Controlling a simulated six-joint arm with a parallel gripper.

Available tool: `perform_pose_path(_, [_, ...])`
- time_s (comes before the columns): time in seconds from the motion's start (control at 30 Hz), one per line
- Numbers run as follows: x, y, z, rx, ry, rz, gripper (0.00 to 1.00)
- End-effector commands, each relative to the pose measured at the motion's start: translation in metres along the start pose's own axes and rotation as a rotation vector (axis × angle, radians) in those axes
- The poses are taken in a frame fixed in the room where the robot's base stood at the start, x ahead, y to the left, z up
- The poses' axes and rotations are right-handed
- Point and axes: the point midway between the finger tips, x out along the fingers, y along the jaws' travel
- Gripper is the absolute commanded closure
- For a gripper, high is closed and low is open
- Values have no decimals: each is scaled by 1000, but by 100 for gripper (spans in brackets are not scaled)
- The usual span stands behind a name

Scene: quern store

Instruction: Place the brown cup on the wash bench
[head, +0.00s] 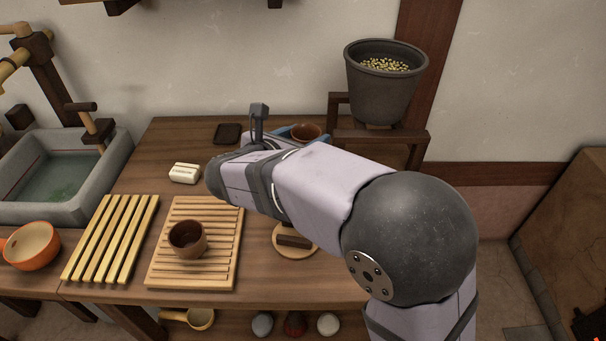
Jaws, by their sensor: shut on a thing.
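A second brown cup (187,238) stands upright on a slatted wooden rack (222,275) on the bench. The wooden bench top (160,150), which may be the wash bench, runs right from a stone sink (118,160).
A second slatted rack (110,240), a cream block (185,173) and a dark small dish (228,133) lie on the bench. An orange pan (32,246) is at far left. A grey bucket of grain (383,80) stands on a wooden stand at back right.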

Motion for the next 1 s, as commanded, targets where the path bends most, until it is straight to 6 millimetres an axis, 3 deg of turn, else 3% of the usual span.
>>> perform_pose_path(0.1, [10,0,-28,-4,0,-1,74])
perform_pose_path(0.23, [17,0,-46,-2,-1,-1,74])
perform_pose_path(0.67, [23,0,-62,0,-1,0,74])
perform_pose_path(1.0, [34,0,-94,0,-1,0,74])
